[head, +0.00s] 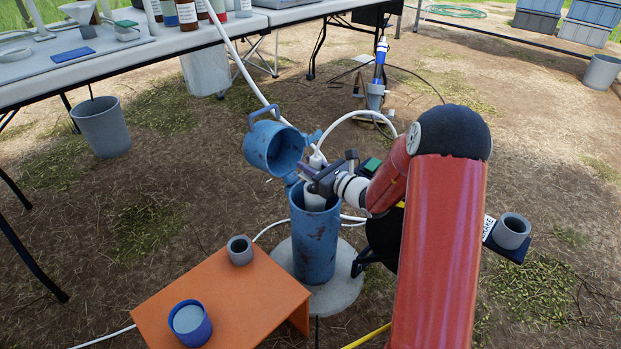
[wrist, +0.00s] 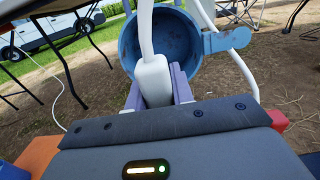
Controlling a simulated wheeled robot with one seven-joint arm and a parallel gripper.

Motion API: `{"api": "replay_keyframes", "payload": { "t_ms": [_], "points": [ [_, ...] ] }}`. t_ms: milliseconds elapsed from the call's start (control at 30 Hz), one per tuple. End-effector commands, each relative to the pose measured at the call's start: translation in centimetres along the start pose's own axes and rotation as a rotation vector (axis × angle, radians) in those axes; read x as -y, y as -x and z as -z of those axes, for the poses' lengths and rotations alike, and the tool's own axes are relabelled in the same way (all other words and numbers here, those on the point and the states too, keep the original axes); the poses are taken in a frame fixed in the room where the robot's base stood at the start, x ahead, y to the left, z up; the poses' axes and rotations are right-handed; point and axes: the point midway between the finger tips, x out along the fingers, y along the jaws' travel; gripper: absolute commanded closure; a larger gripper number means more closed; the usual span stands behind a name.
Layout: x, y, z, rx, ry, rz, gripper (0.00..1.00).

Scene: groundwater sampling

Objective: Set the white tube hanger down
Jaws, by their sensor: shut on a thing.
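The white tube hanger (wrist: 153,78) stands between the two purple-grey fingers of my gripper (wrist: 156,90), which is shut on it. A white tube rises from its top. In the head view, my gripper (head: 312,174) is above the mouth of the blue well casing (head: 315,245), and the hanger (head: 316,158) shows as a small pale piece at the fingers. A pale inner pipe (head: 315,201) stands inside the casing mouth. Whether the hanger touches this pipe is hidden by my gripper. The casing's blue lid (head: 270,147) is swung open to the left.
An orange stand (head: 225,300) at the front left holds a grey cup (head: 239,250) and a blue-rimmed container (head: 190,322). A grey cup (head: 512,231) sits on a dark holder at right. A white table (head: 130,50) with bottles is behind. White tubing loops around the casing.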

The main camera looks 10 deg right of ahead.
Motion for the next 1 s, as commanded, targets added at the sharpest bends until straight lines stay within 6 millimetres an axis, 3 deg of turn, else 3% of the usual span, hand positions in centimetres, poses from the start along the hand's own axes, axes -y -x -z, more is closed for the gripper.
{"api": "replay_keyframes", "payload": {
  "t_ms": [233,600,633,767,800,1000],
  "points": [
    [-0.1,0.0,3.7,-0.001,-0.004,-0.001,1.0],
    [0.0,0.0,4.2,0.0,0.0,0.0,1.0],
    [0.0,0.0,4.2,0.0,0.0,0.0,0.75],
    [0.0,0.0,4.1,0.0,0.0,0.0,0.58],
    [0.0,0.0,4.1,0.0,-0.001,0.0,0.55],
    [0.0,0.0,4.1,0.0,-0.001,0.0,0.55]
  ]
}}
